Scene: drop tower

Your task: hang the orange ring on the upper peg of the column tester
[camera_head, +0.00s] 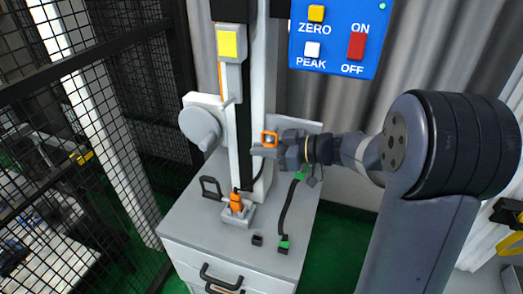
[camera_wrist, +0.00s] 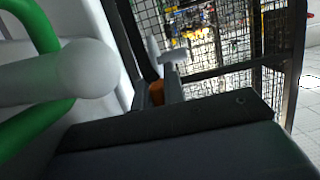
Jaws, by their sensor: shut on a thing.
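My gripper (camera_head: 264,148) is at the right side of the column tester (camera_head: 258,100), about halfway up what shows of it. The tester is a pale upright with a black strip. A grey block with a yellow square (camera_head: 228,42) sits high on it. A separate orange piece (camera_head: 236,203) stands in the base holder. I cannot clearly pick out the upper peg.
A white round housing (camera_head: 203,125) juts from the column's left. A blue panel (camera_head: 340,40) hangs at upper right. The grey cabinet top (camera_head: 190,222) carries a black handle and green-ended cables. Black mesh fencing (camera_head: 90,100) stands left. A green loop and white bar crowd the wrist view's left.

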